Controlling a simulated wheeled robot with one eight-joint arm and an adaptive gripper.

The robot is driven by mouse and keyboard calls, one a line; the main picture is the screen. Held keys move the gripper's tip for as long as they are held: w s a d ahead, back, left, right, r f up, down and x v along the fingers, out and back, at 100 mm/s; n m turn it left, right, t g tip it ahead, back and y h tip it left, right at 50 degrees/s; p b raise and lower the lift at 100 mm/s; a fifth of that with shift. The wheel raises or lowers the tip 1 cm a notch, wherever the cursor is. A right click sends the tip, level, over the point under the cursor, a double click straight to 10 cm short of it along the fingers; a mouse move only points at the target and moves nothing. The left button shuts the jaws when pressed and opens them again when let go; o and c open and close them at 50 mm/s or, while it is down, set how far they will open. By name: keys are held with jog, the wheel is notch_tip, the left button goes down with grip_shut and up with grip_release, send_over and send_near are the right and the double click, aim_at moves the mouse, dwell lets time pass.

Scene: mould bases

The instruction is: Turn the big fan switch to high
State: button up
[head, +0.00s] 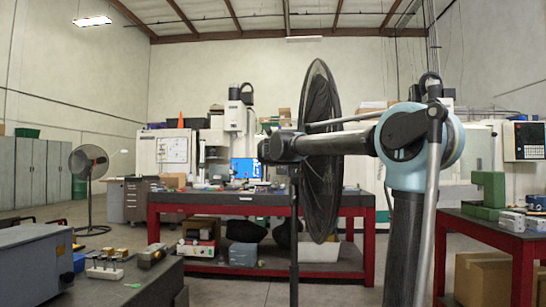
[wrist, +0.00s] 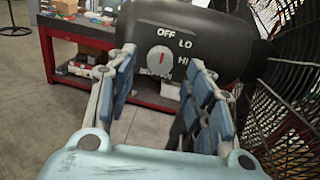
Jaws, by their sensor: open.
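The big fan (head: 318,190) stands near the middle of the head view, seen nearly edge-on. In the wrist view, its dark housing (wrist: 215,30) carries a round grey switch knob (wrist: 159,60) with a red mark. The mark points up toward the OFF label. LO and HI are printed to the right; lower lettering is partly unreadable. My gripper (wrist: 160,64) is open, with blue-padded fingers on the left and right of the knob in the picture. It appears empty; I cannot tell whether the fingers touch anything. In the head view my arm hides part of the fan.
The fan's wire cage (wrist: 283,90) is close on the right of my gripper. A red workbench (head: 255,208) with tools stands behind the fan. Another red table (head: 487,234) is at right, a dark bench (head: 150,282) at front left. Open floor lies at left.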

jog(key=shift+w+a, duration=0.1)
jog(key=shift+w, duration=1.4)
jog(key=shift+c, duration=0.4)
jog(key=c, duration=1)
